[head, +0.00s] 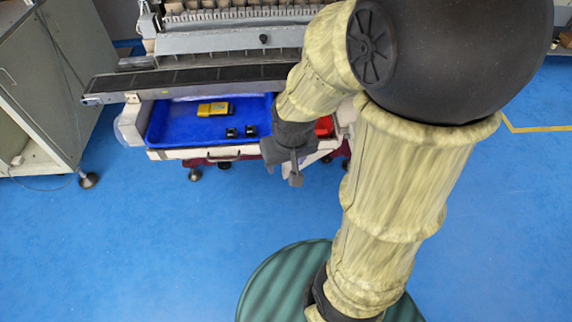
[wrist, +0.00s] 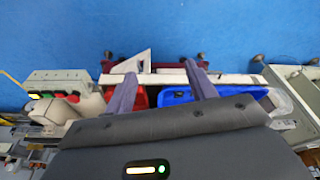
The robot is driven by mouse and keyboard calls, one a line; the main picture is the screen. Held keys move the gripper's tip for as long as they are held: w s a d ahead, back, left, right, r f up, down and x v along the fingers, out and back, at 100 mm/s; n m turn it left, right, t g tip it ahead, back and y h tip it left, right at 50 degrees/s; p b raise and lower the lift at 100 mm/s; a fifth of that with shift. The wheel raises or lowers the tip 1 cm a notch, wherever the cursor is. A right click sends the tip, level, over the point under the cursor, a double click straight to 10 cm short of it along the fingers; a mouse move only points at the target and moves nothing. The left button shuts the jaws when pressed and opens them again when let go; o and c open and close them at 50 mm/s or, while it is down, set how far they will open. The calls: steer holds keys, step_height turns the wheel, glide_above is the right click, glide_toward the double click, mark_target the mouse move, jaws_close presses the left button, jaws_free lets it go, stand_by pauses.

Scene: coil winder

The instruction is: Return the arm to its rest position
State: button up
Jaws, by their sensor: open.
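My arm (head: 395,185) rises from the lower right of the head view and bends over toward the machine. My gripper (head: 285,172) points down in front of the right part of the machine's lower tray shelf. In the wrist view its two fingers stand apart, and the gap between them (wrist: 160,70) is empty. The gripper holds nothing. From the head view I cannot tell how far it is from the shelf edge.
A blue tray (head: 180,127) holds a yellow object (head: 213,108) and two small black parts (head: 240,132). A red bin (head: 324,126) sits right of it, partly hidden by my arm. A grey cabinet (head: 45,80) stands left. The blue floor (head: 170,240) in front is clear.

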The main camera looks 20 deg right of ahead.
steer(key=shift+s+a, duration=0.3)
steer(key=shift+s, duration=0.5)
steer(key=shift+r, duration=0.1)
steer(key=w+p+v, duration=0.1)
steer(key=p+v, duration=0.5)
steer(key=p, duration=0.1)
steer(key=shift+w+r, duration=0.25)
steer(key=shift+r, duration=0.25)
steer(key=shift+f, duration=0.1)
